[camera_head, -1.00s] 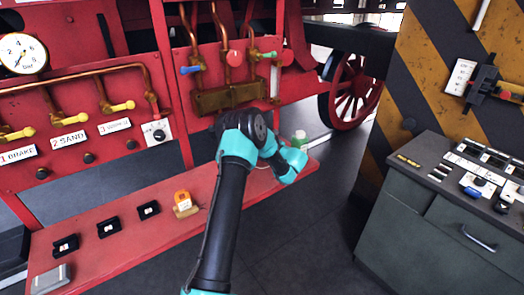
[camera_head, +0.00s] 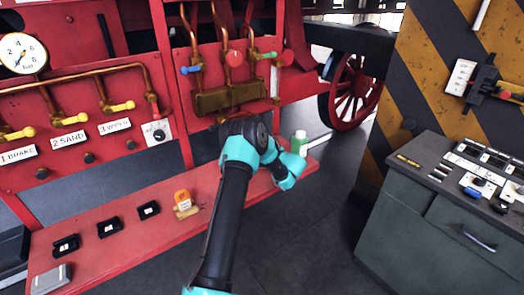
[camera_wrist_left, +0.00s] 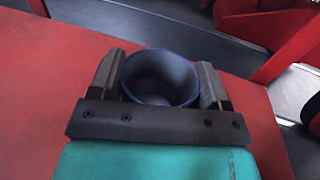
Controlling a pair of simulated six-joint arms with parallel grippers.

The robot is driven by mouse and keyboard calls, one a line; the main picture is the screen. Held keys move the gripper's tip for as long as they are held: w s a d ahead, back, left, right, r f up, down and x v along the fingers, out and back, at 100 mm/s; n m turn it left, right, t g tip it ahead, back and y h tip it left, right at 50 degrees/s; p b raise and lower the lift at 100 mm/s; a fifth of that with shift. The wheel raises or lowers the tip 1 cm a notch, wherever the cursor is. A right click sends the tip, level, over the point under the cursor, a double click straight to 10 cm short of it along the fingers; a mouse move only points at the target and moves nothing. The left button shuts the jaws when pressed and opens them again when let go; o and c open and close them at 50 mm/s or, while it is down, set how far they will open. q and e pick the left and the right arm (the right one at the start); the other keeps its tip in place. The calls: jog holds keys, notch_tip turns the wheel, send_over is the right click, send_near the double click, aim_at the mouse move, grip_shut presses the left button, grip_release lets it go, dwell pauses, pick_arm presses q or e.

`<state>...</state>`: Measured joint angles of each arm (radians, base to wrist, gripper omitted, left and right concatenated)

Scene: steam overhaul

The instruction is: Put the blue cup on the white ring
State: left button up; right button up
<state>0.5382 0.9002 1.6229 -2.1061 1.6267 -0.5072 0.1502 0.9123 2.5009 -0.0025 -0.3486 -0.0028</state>
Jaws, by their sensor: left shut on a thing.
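The blue cup (camera_wrist_left: 160,82) shows in the left wrist view, its round open rim between the two dark fingers. My left gripper (camera_wrist_left: 158,68) is shut on it, one finger at each side, above a red surface. I cannot tell whether the cup touches that surface. In the head view my left arm's dark and teal wrist is over the right part of the red shelf (camera_head: 110,215) and hides the fingers and cup. I cannot make out the white ring in either view. My right gripper is not in view.
A green bottle with a white cap (camera_head: 299,143) stands at the shelf's right end. A grey cabinet (camera_head: 440,215) stands right, across a dark floor gap.

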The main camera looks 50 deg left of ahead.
pick_arm(q)
jog(key=o, duration=1)
jog(key=shift+f, duration=0.15)
jog(key=shift+r, duration=0.2)
jog(key=d, duration=0.4)
jog(key=w+d, duration=0.1)
jog(key=d, duration=0.7)
jog(key=shift+w, duration=0.15)
